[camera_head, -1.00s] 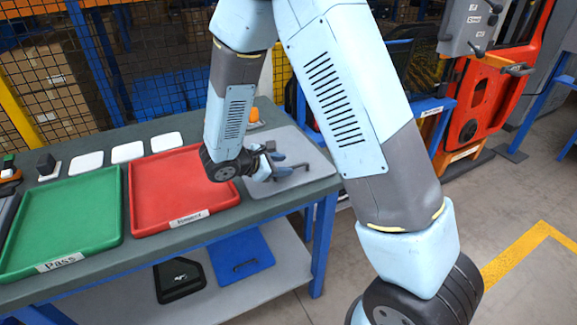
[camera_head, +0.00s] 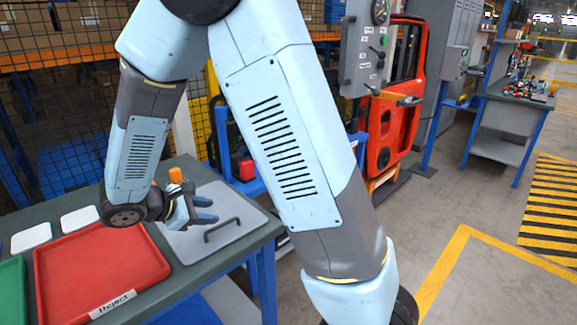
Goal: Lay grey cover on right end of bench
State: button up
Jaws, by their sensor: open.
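The grey cover (camera_head: 190,246) is a flat panel with a dark bar handle (camera_head: 222,230) on top. It lies flat on the right end of the bench (camera_head: 55,215), with its right corner close to the bench's edge. My gripper (camera_head: 206,210) is open and empty, above the cover and just behind and left of the handle, apart from it. My wrist and gripper hide part of the cover's left side.
A red tray (camera_head: 95,265) marked "Reject" sits left of the cover, with part of a green tray (camera_head: 12,290) beyond it. White pads (camera_head: 80,218) lie behind. An orange-topped object (camera_head: 175,175) stands behind my gripper. Open floor (camera_head: 440,220) lies to the right.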

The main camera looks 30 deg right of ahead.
jog(key=s+d+r+m+t+y, duration=0.1)
jog(key=s+d+r+m+y, duration=0.9)
jog(key=s+d+r+m, duration=0.5)
jog(key=shift+s+d+r+m+t, duration=0.3)
jog(key=shift+s+r+m, duration=0.3)
jog(key=shift+s+r, duration=1.4)
jog(key=shift+w+a, duration=0.15)
